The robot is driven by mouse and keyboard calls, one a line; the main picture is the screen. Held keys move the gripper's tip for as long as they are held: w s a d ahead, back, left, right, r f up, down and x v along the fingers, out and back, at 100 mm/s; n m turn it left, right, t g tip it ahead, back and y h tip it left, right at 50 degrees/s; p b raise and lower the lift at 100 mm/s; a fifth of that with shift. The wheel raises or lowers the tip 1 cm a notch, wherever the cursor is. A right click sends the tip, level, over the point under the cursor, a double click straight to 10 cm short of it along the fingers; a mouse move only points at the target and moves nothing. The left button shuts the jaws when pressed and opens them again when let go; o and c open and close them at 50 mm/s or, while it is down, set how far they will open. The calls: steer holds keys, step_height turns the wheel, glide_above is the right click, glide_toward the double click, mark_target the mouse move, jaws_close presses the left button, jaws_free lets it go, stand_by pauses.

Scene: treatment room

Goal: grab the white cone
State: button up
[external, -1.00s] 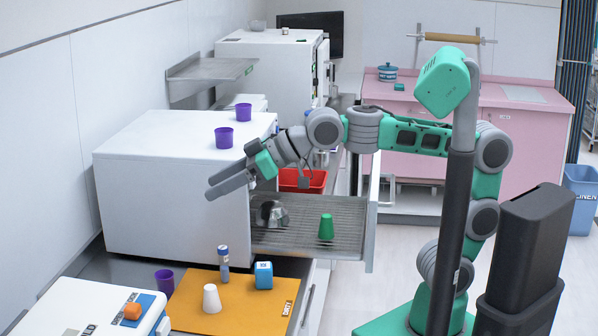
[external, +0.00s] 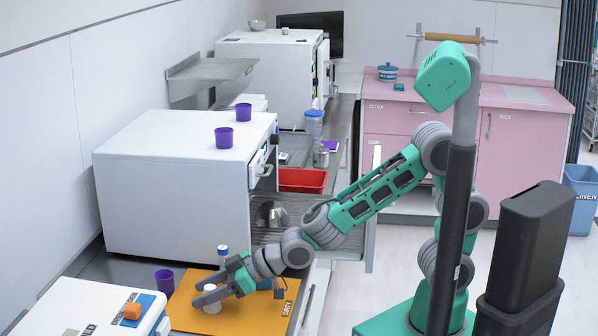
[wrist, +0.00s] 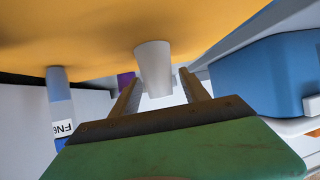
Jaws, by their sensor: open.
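The white cone (external: 212,309) stands on the orange mat (external: 262,318) at the lower left, partly covered by my gripper (external: 199,295). The open gripper is low over the mat, its fingers reaching to the cone. In the wrist view the white cone (wrist: 153,66) shows beyond and between the two spread fingertips of my gripper (wrist: 160,88). The picture there is turned, with the mat (wrist: 100,25) at the top. Whether the fingers touch the cone cannot be told.
A blue box (wrist: 262,78) is close on the right in the wrist view. A purple cup (external: 165,281) stands left of the mat.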

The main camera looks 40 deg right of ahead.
steer(key=shift+x, duration=0.8)
jaws_close()
